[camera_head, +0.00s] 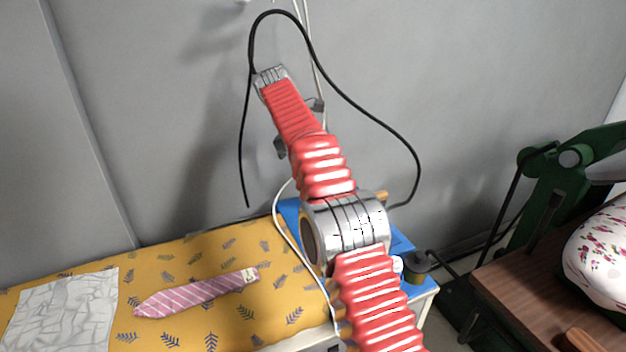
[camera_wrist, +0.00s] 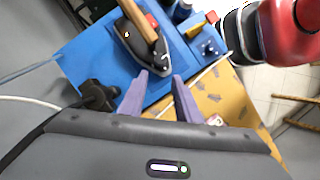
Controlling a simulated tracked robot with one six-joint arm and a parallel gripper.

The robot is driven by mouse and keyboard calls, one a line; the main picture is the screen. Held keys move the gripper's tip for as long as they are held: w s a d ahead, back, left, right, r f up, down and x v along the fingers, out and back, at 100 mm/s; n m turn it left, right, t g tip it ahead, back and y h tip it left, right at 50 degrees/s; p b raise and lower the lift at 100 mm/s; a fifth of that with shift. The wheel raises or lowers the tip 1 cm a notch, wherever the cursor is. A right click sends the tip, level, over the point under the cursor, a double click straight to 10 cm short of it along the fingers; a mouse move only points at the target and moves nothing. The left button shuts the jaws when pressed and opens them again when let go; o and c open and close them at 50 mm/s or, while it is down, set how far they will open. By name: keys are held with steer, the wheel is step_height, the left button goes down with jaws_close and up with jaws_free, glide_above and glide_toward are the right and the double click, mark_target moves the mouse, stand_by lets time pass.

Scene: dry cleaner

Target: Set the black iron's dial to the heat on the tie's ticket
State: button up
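The black iron (camera_wrist: 128,48) with a wooden handle (camera_wrist: 138,20) stands on a blue mat (camera_wrist: 90,55) in the wrist view. My gripper (camera_wrist: 159,77) is open and empty, its two purple fingers apart and pointing toward the iron. I cannot make out the iron's dial or its setting. The pink striped tie (camera_head: 190,295) lies on the yellow patterned cloth in the head view, with a small pale ticket (camera_head: 250,274) at its right end. The ticket's marking is too small to read. In the head view my arm hides the iron and the fingers.
A crumpled white cloth (camera_head: 62,312) lies left of the tie on the yellow cover (camera_head: 225,325). A dark object with a cable (camera_wrist: 97,95) is left of the fingers. Bottles (camera_wrist: 182,10) and a small blue item with knobs (camera_wrist: 206,45) stand right of the iron. A green press (camera_head: 562,190) is at right.

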stand_by(0.3)
steer(key=s+d+r+m+t+y, duration=0.1)
steer(key=s+d+r+m+t, duration=0.15)
steer(key=s+d+r, duration=0.4)
steer(key=s+d+r+m+t+y, duration=0.1)
steer(key=s+d+r+m+y, duration=0.2)
steer(key=s, duration=0.6)
steer(key=s+d+f+m+t, duration=0.2)
steer(key=s+f+m, duration=0.2)
steer(key=s, duration=0.7)
steer(key=s+d+f+m+t, duration=0.1)
steer(key=s+f+m, duration=0.3)
steer(key=s, duration=0.8)
step_height(320, 180, down, 2)
steer(key=shift+d+f+t, duration=0.15)
steer(key=shift+d+t, duration=0.2)
steer(key=shift+d, duration=0.25)
steer(key=shift+s+a, duration=0.1)
